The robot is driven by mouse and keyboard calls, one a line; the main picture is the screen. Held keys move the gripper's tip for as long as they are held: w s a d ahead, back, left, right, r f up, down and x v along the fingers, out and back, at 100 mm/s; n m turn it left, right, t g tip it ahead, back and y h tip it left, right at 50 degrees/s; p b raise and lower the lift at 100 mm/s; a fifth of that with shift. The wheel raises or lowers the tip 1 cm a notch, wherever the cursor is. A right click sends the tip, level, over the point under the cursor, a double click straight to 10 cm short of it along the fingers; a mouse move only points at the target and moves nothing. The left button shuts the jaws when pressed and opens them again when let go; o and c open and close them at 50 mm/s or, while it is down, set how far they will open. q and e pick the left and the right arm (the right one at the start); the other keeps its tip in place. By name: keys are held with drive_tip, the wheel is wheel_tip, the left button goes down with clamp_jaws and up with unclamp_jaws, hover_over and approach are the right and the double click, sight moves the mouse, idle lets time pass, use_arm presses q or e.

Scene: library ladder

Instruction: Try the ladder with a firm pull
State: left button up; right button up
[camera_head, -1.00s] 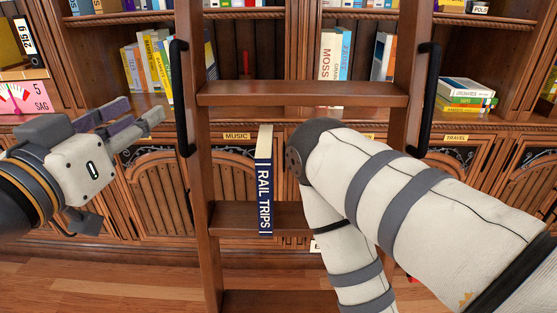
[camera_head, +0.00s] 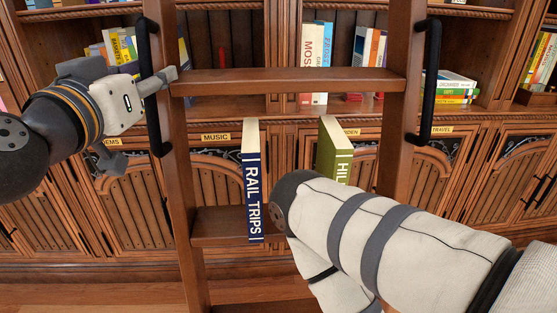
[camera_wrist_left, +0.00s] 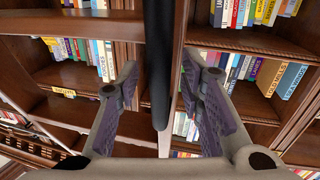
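The wooden ladder (camera_head: 285,81) stands upright before the bookcase, with a black grab handle on each side rail. My left gripper (camera_head: 160,82) is at the left handle (camera_head: 152,128), level with the upper rung. In the left wrist view, the black handle (camera_wrist_left: 157,60) runs between the two spread fingers of the left gripper (camera_wrist_left: 160,72), with a gap visible on each side. The right handle (camera_head: 430,85) is free. My right arm crosses the lower right of the head view and hides part of the ladder; its gripper is out of view.
A blue RAIL TRIPS book (camera_head: 252,190) and a green book (camera_head: 336,150), partly hidden by my right arm, stand on a lower rung. The bookcase (camera_head: 400,116) with several books fills the background. Wooden floor (camera_head: 90,297) shows at lower left.

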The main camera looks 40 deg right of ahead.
use_arm(q)
clamp_jaws()
drive_tip(key=shift+s+d, duration=0.2)
drive_tip(key=shift+s, duration=0.05)
use_arm(e)
drive_tip(key=shift+w+r, duration=0.1)
drive_tip(key=shift+w, duration=0.05)
idle(0.4)
drive_tip(key=shift+r, duration=0.1)
drive_tip(key=shift+w+r, duration=0.15)
drive_tip(key=shift+w, duration=0.05)
drive_tip(key=shift+a, duration=0.1)
use_arm(q)
drive_tip(key=shift+w+a, duration=0.15)
idle(0.7)
